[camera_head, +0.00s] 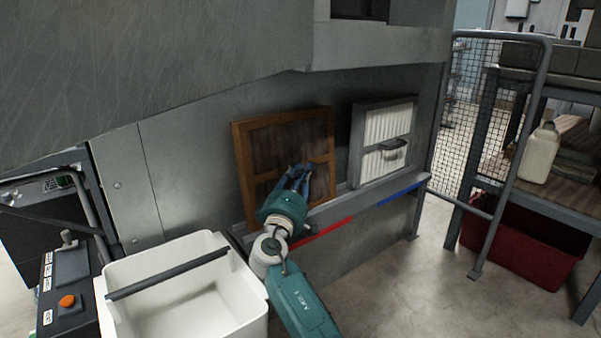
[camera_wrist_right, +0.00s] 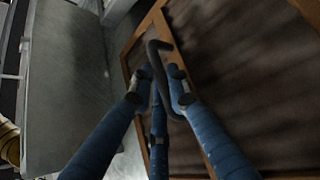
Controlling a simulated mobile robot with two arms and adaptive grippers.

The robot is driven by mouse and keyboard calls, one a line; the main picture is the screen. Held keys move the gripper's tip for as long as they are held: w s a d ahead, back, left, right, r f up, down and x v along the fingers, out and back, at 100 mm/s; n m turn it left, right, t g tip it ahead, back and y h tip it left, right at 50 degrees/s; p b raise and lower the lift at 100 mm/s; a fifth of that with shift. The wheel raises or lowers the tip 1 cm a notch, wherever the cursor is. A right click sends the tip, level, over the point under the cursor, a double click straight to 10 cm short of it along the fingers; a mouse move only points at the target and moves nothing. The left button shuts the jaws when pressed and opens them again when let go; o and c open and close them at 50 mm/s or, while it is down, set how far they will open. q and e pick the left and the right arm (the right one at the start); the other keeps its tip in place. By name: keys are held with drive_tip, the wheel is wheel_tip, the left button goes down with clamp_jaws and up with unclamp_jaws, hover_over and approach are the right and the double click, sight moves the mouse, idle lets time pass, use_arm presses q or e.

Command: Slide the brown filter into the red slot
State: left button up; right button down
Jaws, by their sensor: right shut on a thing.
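The brown filter (camera_head: 268,140), a wooden-framed panel with a dark pleated face, stands nearly upright against the grey booth wall; it also shows in the right wrist view (camera_wrist_right: 235,75). My right gripper (camera_head: 300,174) is in front of it, shut on its dark handle (camera_wrist_right: 158,75), with blue fingers around the handle. The red stripe (camera_head: 325,231) marks the ledge's front below the filter; my right arm hides part of it. The filter's lower edge is partly hidden, so I cannot tell whether it rests in the red slot. My left gripper is not in view.
A white filter (camera_head: 374,125) with a dark handle stands to the right above the blue stripe (camera_head: 400,194). A white bin (camera_head: 185,300) stands at front left beside a control box (camera_head: 70,300). A mesh guard (camera_head: 462,90) and shelf (camera_head: 560,90) are at right.

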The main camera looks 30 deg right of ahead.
idle(0.4)
drive_tip(key=c, duration=1.5)
unclamp_jaws()
drive_tip(key=shift+f, duration=0.15)
drive_tip(key=v, duration=0.8)
drive_tip(key=shift+r, duration=0.3)
